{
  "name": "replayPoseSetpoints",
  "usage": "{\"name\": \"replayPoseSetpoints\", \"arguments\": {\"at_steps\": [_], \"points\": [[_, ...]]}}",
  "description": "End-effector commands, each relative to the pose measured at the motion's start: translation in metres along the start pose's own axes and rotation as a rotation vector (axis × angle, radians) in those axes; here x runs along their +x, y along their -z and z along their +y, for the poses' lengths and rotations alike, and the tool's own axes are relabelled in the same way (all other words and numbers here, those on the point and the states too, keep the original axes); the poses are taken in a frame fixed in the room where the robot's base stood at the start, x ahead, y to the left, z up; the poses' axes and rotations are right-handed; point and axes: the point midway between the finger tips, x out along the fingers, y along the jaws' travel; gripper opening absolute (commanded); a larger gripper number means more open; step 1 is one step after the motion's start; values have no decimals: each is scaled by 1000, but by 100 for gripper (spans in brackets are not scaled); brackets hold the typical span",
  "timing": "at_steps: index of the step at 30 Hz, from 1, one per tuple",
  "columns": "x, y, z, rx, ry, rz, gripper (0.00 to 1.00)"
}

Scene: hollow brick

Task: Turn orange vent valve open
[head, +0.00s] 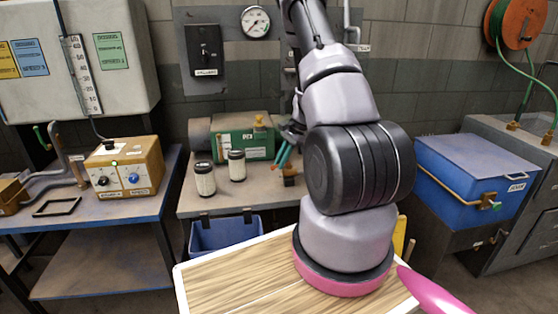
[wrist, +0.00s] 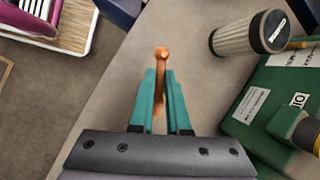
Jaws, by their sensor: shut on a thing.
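The orange vent valve handle (wrist: 162,54) shows in the wrist view as a slim lever with a round end. My gripper (wrist: 162,76) has its two teal fingers closed on the lever's sides, with the round end sticking out past the fingertips. In the head view my gripper (head: 281,157) is low over the back bench, partly behind my arm. A small brownish valve body (head: 290,177) shows just below it there. The rest of the valve is hidden by the fingers and my arm, so its exact angle is hard to tell.
A green box (head: 243,143) and two ribbed cylinders with black caps, one left (head: 204,179) and one right (head: 237,165), stand left of my gripper on the bench (head: 215,207). A blue bin (head: 225,234) is below. A blue chest (head: 470,178) is at right.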

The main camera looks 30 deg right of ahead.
Motion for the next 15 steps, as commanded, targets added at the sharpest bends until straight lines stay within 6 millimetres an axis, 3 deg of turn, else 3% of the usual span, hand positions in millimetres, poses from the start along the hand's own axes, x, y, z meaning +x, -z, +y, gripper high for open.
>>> {"name": "replayPoseSetpoints", "arguments": {"at_steps": [15], "points": [[-8, 7, 20, -445, -183, -93, 0]]}}
